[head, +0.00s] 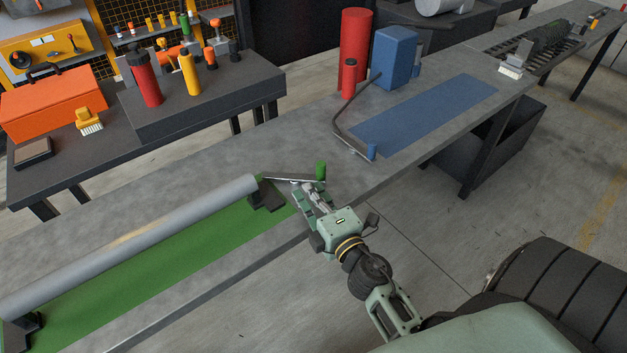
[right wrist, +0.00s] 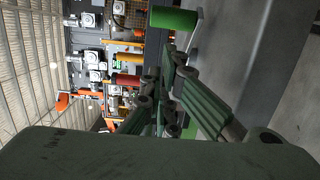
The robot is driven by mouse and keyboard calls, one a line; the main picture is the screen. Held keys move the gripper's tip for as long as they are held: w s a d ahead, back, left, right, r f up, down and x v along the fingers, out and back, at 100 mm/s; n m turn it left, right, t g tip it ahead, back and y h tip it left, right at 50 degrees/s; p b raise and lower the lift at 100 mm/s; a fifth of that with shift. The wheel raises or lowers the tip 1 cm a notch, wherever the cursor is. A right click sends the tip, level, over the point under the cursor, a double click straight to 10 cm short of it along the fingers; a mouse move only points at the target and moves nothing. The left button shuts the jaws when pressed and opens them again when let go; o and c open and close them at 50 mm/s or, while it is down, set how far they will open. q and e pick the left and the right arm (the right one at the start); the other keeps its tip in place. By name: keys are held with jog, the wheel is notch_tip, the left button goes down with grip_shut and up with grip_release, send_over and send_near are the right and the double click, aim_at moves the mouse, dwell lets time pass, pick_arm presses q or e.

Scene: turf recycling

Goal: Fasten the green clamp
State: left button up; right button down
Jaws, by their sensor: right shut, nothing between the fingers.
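The green clamp shows at the right end of the long grey roller; its green handle (head: 320,171) stands upright at the end of a thin metal lever (head: 290,180). The lever reaches from a dark bracket (head: 268,195) at the roller's end. My right gripper (head: 309,190) is shut and empty, just below the lever in the head view, close to the handle. Whether it touches the lever I cannot tell. In the right wrist view the green handle (right wrist: 174,18) is at the top, beyond and apart from the gripper's fingers (right wrist: 168,85). My left gripper is not in view.
The grey roller (head: 150,230) lies along green turf (head: 150,265) on the long bench. A blue mat (head: 425,115), a blue box (head: 395,57) and a red cylinder (head: 355,45) are farther along. A side table holds an orange case (head: 55,100) and bottles.

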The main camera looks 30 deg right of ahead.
jog(key=shift+w+d, duration=0.75)
jog(key=shift+d, duration=0.2)
jog(key=shift+d+n+y, duration=0.1)
jog(key=shift+n+y, duration=0.2)
jog(key=shift+y, duration=0.2)
jog(key=shift+d+y, duration=0.1)
jog(key=shift+y, duration=0.2)
jog(key=shift+d+n+y, duration=0.1)
jog(key=shift+n+y, duration=0.2)
jog(key=shift+n, duration=0.1)
